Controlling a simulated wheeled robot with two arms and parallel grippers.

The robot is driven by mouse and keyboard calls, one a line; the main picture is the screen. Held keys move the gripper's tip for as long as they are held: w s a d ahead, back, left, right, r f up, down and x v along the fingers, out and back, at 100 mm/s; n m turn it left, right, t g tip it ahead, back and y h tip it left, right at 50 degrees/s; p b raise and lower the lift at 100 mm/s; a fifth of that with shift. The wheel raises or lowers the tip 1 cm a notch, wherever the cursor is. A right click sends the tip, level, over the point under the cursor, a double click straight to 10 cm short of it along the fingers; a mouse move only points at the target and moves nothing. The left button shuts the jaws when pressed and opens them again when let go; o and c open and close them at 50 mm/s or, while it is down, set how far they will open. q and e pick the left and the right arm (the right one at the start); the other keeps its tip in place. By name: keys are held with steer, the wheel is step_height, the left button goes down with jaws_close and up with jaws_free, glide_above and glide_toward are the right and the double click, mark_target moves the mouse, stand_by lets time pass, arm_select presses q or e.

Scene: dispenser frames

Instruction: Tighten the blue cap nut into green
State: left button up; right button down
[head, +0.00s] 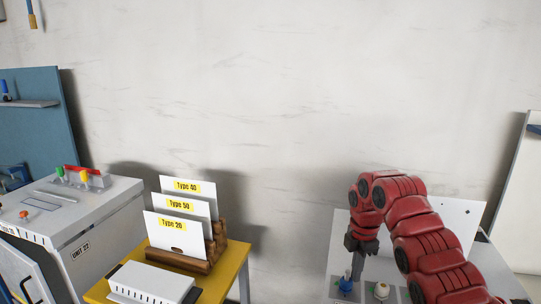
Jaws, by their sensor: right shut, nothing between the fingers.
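The blue cap nut (346,284) sits on a light panel (341,240) at the lower right of the head view. My right gripper (356,272) comes down from my red arm, just above and beside the blue cap nut. It is shut and empty; whether its tips touch the nut is too small to tell. I cannot make out any green mark at the nut. My left gripper is not in view.
A cream knob (381,290) stands right of the blue nut, close to my arm. On the left are a yellow table (238,266) with a wooden card holder (214,253) and a white unit (104,215) with coloured handles. A bare wall stands behind.

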steer(key=shift+s+f+b, duration=0.15)
steer(key=shift+s+b, duration=0.15)
steer(key=shift+b, duration=0.35)
steer(key=shift+d, duration=0.3)
step_height(320, 180, up, 6)
steer(key=p, duration=0.3)
steer(key=shift+r, duration=0.2)
steer(key=shift+d, duration=0.1)
steer(key=shift+f, duration=0.1)
